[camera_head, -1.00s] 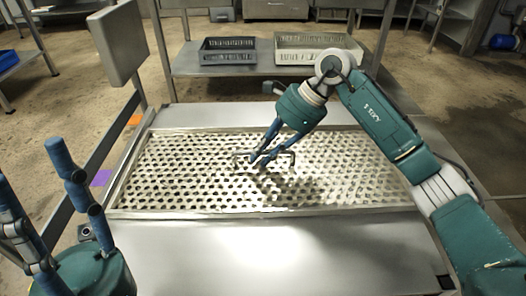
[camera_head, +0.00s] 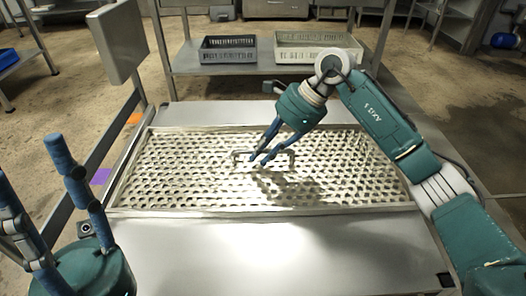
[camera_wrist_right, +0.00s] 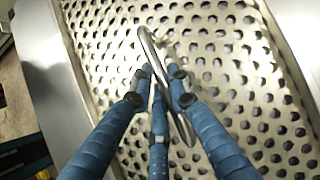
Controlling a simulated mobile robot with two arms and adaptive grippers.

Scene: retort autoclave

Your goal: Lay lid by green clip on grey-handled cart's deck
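The lid (camera_head: 330,191) is a large perforated metal sheet with a plain rim, lying flat on a steel surface. A thin bar handle (camera_head: 292,156) stands up at its middle. My right gripper (camera_head: 258,161) reaches down to the handle. In the right wrist view the handle bar (camera_wrist_right: 149,45) passes between the blue fingers (camera_wrist_right: 163,78), which look closed around it. The lid's holes also fill the right wrist view (camera_wrist_right: 240,70). My left gripper (camera_head: 32,165) is at the lower left, fingers apart and empty, away from the lid. I see no green clip or grey cart handle.
Bare steel (camera_head: 270,250) lies in front of the lid. An upright grey panel (camera_head: 118,45) on a post stands at the left. Orange (camera_head: 135,119) and purple (camera_head: 101,177) tags show on the left side. A dark crate (camera_head: 228,50) and a pale crate (camera_head: 318,47) sit on a table behind.

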